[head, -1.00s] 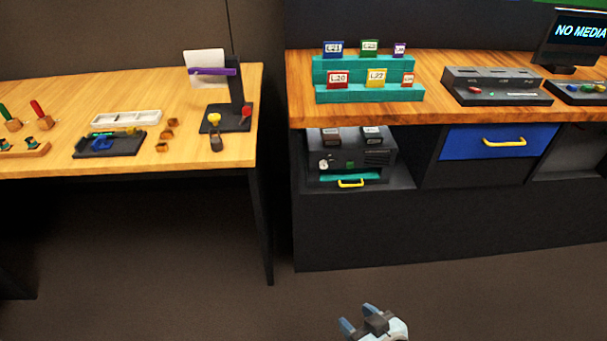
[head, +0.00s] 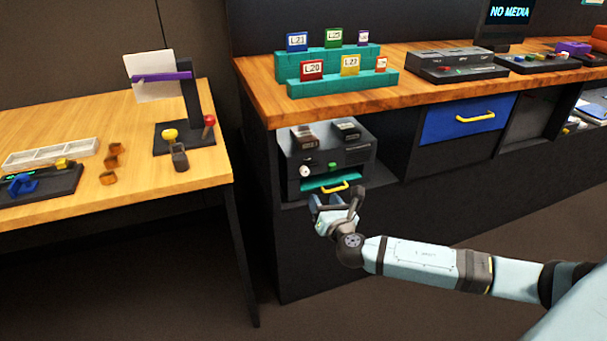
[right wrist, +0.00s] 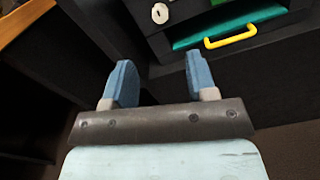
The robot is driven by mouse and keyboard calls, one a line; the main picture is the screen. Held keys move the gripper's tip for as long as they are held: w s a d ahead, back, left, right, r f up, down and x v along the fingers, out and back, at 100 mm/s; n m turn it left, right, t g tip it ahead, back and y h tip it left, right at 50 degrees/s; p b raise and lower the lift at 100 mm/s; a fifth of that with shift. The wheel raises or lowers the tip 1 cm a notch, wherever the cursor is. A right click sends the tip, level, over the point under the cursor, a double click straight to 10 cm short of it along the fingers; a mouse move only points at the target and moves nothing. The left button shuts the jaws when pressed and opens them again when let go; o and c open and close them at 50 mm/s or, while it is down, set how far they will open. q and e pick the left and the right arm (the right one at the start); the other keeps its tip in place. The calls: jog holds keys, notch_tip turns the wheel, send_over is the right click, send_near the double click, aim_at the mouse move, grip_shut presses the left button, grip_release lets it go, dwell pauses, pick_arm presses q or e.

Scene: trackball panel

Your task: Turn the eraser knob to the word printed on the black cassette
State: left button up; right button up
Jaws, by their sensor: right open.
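A dark machine (head: 358,158) sits in the open bay under the right counter. Its front has a white round knob (head: 305,170), a green button (head: 332,167) and a teal drawer with a yellow handle (head: 335,187). Two cassettes lie on top: a brownish one (head: 304,136) at left and a blackish one (head: 346,129) at right; their print is too small to read. My right gripper (head: 334,202) is open and empty, below and in front of the machine. The right wrist view shows its fingers (right wrist: 160,65) apart, with the knob (right wrist: 160,13) beyond. My left gripper is not in view.
The counter (head: 255,83) bears a teal stepped rack (head: 340,83) with several labelled cassettes and a grey console (head: 455,65). A blue drawer (head: 465,122) is right of the bay. A separate wooden table (head: 60,125) stands at left, with a gap between.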

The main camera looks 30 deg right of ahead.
aim_at(306, 173)
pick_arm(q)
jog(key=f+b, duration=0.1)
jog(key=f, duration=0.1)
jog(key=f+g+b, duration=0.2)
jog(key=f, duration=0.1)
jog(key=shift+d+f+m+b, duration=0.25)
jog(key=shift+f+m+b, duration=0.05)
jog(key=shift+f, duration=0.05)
pick_arm(e)
jog(key=x, duration=1.2)
jog(key=shift+w, duration=0.4)
jog(key=c, duration=0.9)
